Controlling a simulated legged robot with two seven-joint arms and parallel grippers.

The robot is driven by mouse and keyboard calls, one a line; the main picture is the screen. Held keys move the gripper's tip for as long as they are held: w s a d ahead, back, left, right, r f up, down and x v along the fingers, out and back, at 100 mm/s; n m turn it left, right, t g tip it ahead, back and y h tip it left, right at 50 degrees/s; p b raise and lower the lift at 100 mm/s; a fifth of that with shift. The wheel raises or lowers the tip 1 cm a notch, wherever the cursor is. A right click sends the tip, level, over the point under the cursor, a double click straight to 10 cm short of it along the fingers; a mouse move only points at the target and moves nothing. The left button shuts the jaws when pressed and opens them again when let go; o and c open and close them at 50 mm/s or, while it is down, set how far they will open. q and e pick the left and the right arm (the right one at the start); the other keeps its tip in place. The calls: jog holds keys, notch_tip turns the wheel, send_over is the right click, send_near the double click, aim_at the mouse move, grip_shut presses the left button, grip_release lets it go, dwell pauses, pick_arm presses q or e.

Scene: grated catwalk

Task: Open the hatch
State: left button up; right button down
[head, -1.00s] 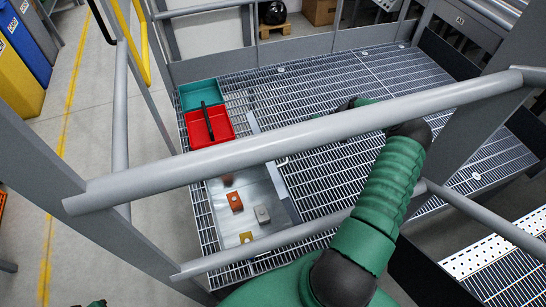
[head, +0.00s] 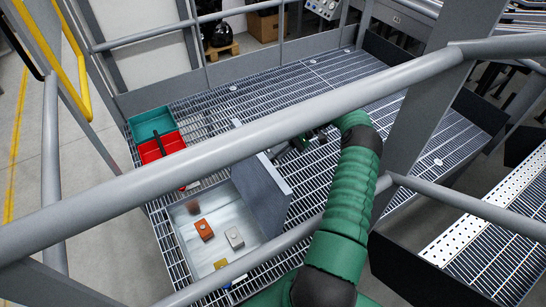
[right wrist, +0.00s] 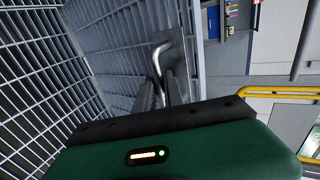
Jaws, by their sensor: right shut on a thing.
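The hatch lid (head: 262,195) is a grey panel standing up along the right side of a square opening in the grating. The opening's light metal pit (head: 190,235) shows orange, grey and yellow blocks. My right arm reaches over to the lid's far side; the top railing partly hides its end in the head view. In the right wrist view my right gripper (right wrist: 163,88) is shut on a bent metal handle (right wrist: 160,52). Where the handle joins the lid is hard to see. My left gripper is not in view.
A thick grey railing (head: 255,130) crosses in front of the hatch, with a lower rail beneath it. A red tray (head: 160,146) and a teal tray (head: 150,121) stand on the grating left of the lid. The grating (head: 345,85) beyond is mostly clear.

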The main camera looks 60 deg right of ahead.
jog(key=c, duration=1.8)
grip_release()
jog(key=shift+f, duration=0.25)
jog(key=o, duration=0.3)
jog(key=shift+w+f, duration=0.1)
jog(key=shift+w, duration=0.15)
jog(key=shift+o, duration=0.2)
jog(key=shift+d, duration=0.1)
jog(key=shift+r, duration=0.25)
